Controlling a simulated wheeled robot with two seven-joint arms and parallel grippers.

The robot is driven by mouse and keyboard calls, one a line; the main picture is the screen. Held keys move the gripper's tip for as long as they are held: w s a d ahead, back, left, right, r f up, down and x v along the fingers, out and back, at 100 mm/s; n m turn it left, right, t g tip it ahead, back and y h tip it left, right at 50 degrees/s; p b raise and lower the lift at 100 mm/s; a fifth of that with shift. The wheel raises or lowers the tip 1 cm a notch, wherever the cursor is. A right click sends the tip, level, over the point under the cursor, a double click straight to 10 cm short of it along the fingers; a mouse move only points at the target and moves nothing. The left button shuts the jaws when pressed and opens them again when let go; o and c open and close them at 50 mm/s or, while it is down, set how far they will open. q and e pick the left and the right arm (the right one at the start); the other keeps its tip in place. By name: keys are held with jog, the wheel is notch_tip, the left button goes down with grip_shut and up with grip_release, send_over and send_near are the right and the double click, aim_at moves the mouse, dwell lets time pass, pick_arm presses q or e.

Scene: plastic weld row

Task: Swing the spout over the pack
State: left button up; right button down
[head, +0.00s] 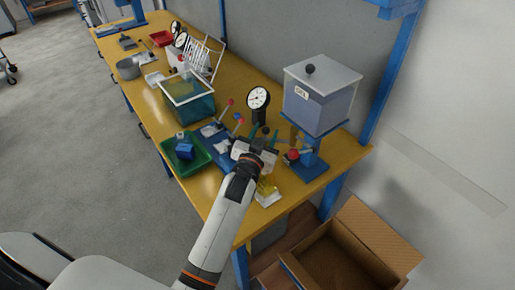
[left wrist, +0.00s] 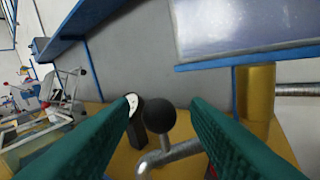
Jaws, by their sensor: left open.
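The tank marked GEL (head: 318,100) stands on a blue stand at the near right end of the bench. In the left wrist view, a bent metal spout pipe (left wrist: 178,153) with a black ball knob (left wrist: 159,115) lies ahead, near a brass fitting (left wrist: 256,92) under the tank. My left gripper (head: 269,135) is open, its teal fingers to either side of the knob in the wrist view (left wrist: 163,104); I see no clear contact. In the head view the gripper and its fingers hide most of the spout. A small pale and yellow item (head: 268,196), possibly the pack, lies below my wrist, partly covered.
A dial gauge (head: 258,97) stands just behind the gripper. A green tray (head: 188,157) with blue parts and a teal-filled tank (head: 188,101) are to the left. A red knob (head: 293,155) is close right. An open cardboard box (head: 355,250) is below the bench end.

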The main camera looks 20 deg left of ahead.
pick_arm(q)
jog(key=s+b, duration=0.1)
jog(key=s, duration=0.8)
jog(key=shift+d, duration=0.4)
jog(key=shift+w, duration=0.1)
jog(key=shift+c, duration=0.5)
